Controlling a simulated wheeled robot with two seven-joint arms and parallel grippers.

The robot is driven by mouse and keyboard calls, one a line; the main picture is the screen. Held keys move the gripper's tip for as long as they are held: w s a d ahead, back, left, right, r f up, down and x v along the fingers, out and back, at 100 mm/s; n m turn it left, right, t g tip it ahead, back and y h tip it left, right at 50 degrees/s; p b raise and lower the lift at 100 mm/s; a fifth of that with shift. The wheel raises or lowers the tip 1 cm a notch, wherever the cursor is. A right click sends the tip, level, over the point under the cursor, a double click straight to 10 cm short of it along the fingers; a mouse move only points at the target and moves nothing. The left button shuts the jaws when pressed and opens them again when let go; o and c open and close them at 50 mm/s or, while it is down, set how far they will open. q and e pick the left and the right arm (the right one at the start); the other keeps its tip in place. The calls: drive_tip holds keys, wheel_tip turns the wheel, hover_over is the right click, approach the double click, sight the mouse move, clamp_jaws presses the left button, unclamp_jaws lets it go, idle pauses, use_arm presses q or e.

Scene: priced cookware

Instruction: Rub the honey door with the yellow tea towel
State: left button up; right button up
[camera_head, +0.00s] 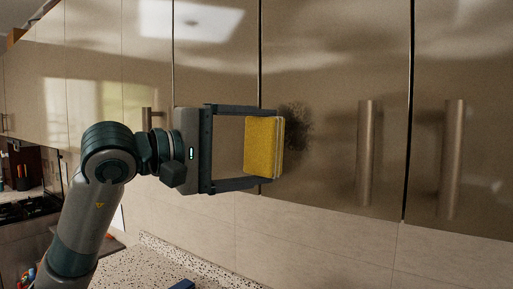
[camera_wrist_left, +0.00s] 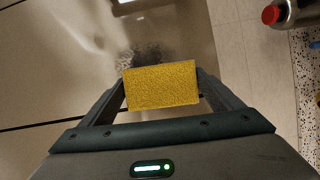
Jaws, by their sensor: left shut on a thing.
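My left gripper (camera_head: 266,146) is shut on a yellow block-like cloth (camera_head: 261,147), which I take for the yellow tea towel; a pale layer shows along its right side. In the left wrist view the cloth (camera_wrist_left: 161,85) sits between the two fingers. The honey door (camera_head: 335,80) is a glossy tan cabinet door with a vertical bar handle. A dark smudge (camera_head: 296,127) is on it, just right of the cloth. The smudge (camera_wrist_left: 146,56) also shows beyond the cloth in the left wrist view. I cannot tell whether the cloth touches the door. My right gripper is not in view.
Another bar handle (camera_head: 451,158) stands on the neighbouring door at right. Below the cabinets are a tiled wall (camera_head: 310,240) and a speckled countertop (camera_head: 140,268). A stove (camera_head: 28,208) is at far left. A red-capped item (camera_wrist_left: 271,14) shows at upper right in the wrist view.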

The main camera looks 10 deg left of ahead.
use_arm(q)
drive_tip(key=shift+w+d, duration=0.3)
drive_tip(key=shift+w, duration=0.4)
drive_tip(key=shift+s+d, duration=0.1)
drive_tip(key=shift+s+d+b, duration=0.25)
drive_tip(key=shift+d+b, duration=0.05)
drive_tip(key=shift+d, duration=0.3)
drive_tip(key=shift+s+d+b, duration=0.3)
drive_tip(key=shift+d, duration=0.3)
drive_tip(key=shift+s+d+b, duration=0.25)
drive_tip(key=shift+d+b, duration=0.05)
drive_tip(key=shift+d, duration=0.3)
drive_tip(key=shift+d, duration=0.1)
drive_tip(key=shift+s+d+b, duration=0.35)
drive_tip(key=shift+d+b, duration=0.15)
drive_tip(key=shift+d, duration=0.4)
drive_tip(key=shift+s+d+b, duration=0.3)
drive_tip(key=shift+d+b, duration=0.15)
drive_tip(key=shift+d, duration=0.45)
drive_tip(key=shift+r, duration=0.1)
